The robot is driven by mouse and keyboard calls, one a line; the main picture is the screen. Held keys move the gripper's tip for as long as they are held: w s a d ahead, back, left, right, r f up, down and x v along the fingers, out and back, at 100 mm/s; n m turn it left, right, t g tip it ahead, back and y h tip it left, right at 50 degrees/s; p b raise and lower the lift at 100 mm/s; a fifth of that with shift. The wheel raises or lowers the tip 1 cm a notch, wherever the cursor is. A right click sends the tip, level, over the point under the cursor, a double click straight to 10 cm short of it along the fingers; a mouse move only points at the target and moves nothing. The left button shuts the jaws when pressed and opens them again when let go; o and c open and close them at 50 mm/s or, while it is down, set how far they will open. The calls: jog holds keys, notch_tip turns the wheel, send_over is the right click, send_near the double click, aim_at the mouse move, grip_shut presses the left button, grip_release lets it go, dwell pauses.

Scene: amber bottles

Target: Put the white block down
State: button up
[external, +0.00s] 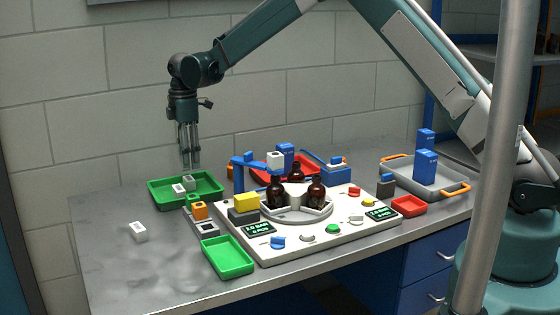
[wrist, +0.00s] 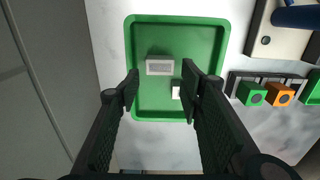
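My gripper (external: 189,163) points straight down above the green tray (external: 158,203) at the back left of the table. In the wrist view its two fingers (wrist: 160,84) are well apart with nothing between them. A small white block (external: 178,190) lies in the tray; it also shows in the wrist view (wrist: 176,92), close to the right finger. A larger grey-white block (external: 189,183) lies beside it, and shows in the wrist view (wrist: 160,66) too. Another white block (external: 139,232) lies on bare table at front left, outside the wrist view.
A holder with green and orange pieces (external: 200,211) stands just right of the tray. Further right is a white panel board (external: 270,255) with amber bottles (external: 316,190) on a round stand. A second green tray (external: 228,258) is in front. The table's left side is mostly clear.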

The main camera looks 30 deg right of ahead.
aim_at(191, 178)
jog(key=shift+r, duration=2.35)
jog(key=shift+r, duration=0.1)
jog(key=s+d+r+m+t, duration=0.3)
jog(key=s+d+r+m, duration=0.6)
jog(key=s+d+r, duration=1.4)
jog(key=s+d+r+m+t, duration=0.2)
jog(key=s+d+r+m, duration=0.2)
jog(key=s+d, duration=0.75)
jog(key=s+d+f+m+t, duration=0.1)
jog(key=s+d+f+m, duration=0.1)
jog(key=s, duration=0.6)
jog(key=s+d+f+m+t, duration=0.1)
jog(key=s+d+f+m, duration=0.2)
jog(key=s, duration=0.6)
jog(key=shift+s+f, duration=0.25)
jog(key=shift+f, duration=0.35)
